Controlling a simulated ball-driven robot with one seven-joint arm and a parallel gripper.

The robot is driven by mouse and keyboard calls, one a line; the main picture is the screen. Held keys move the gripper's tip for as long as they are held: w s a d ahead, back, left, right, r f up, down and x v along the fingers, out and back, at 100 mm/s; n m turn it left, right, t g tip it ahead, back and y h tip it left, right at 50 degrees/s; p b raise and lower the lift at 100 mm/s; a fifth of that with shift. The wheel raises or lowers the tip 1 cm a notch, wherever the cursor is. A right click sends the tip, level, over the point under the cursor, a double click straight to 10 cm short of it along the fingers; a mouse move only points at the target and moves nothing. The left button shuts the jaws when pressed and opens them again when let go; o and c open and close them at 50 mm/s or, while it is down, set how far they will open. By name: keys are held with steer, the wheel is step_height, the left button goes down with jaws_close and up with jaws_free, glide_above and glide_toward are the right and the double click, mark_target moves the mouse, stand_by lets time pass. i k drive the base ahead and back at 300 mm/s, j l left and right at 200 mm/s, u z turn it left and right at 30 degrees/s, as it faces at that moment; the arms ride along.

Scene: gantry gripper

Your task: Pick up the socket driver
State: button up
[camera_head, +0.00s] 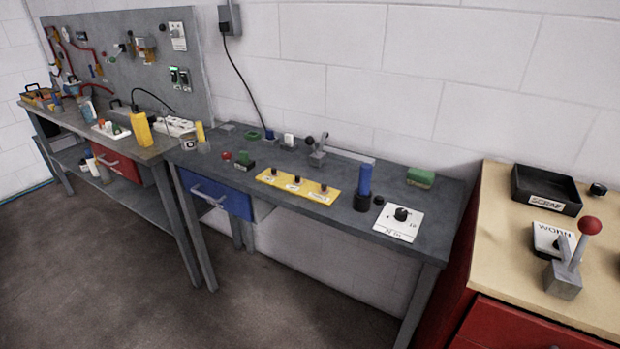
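I cannot single out the socket driver for certain in the head view. An upright blue cylinder (365,179), which looks like a handle, stands on the grey middle bench (300,212). A short black round piece (362,203) is at its foot; I cannot tell whether the two are joined. My gripper is not in view, and nothing in the frame shows it near the bench.
A lever (317,152) stands further back. A scrap tray (545,190) is on the right cabinet.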

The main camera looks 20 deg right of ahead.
mark_target(366, 169)
steer(key=j+z, duration=0.25)
steer(key=j, duration=0.45)
steer(key=i+j+z, duration=0.35)
steer(key=i+j, duration=0.25)
steer(key=j, duration=0.25)
